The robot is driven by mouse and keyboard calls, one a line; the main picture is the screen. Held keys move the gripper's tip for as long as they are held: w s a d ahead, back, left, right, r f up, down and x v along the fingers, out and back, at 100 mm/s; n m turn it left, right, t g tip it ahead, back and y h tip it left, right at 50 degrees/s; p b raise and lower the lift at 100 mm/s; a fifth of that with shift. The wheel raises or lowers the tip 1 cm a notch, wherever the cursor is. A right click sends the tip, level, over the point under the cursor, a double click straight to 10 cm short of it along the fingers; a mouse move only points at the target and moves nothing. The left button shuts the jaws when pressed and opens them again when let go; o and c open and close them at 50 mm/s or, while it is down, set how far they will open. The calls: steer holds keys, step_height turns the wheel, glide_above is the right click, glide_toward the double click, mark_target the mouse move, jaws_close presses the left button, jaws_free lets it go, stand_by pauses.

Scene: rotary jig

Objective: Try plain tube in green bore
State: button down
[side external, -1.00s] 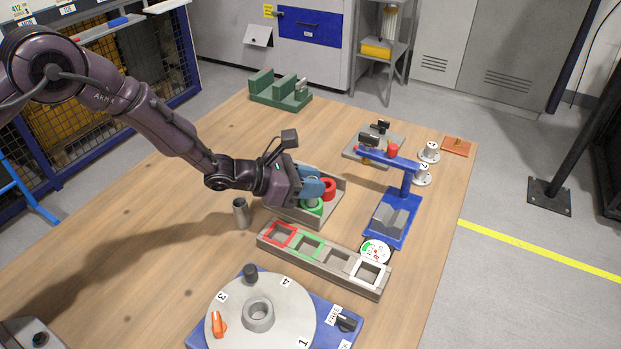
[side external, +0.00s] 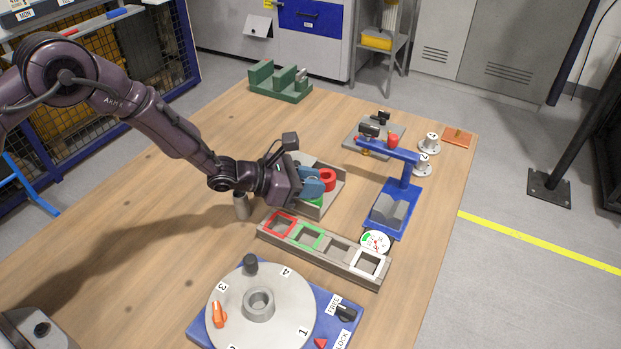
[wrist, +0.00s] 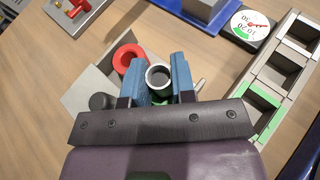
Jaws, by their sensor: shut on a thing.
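My gripper (wrist: 160,82) is low over the grey tray (side external: 327,202), its blue fingers shut on a plain grey tube (wrist: 159,77). The tube's open dark mouth faces up in the wrist view. A green ring (wrist: 157,97) shows just under the tube and between the fingers; in the side view only a bit of its green (side external: 315,202) shows below them. I cannot tell whether the tube's lower end is in the green bore or only above it. A red ring (side external: 327,180) lies beside the fingers in the tray.
A dark cylinder (wrist: 101,101) shows at the tray's left in the wrist view. In front are a rack with coloured square openings (side external: 340,262) and a rotary plate (side external: 285,310). A blue stand (side external: 392,210) is right.

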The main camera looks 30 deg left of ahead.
steer(key=shift+r, duration=1.6)
steer(key=shift+f, duration=1.55)
stand_by(0.6)
steer(key=c, duration=0.9)
jaws_free()
steer(key=shift+f, duration=0.1)
steer(key=shift+o, duration=0.2)
steer(key=shift+a, duration=0.1)
steer(key=v, duration=1.3)
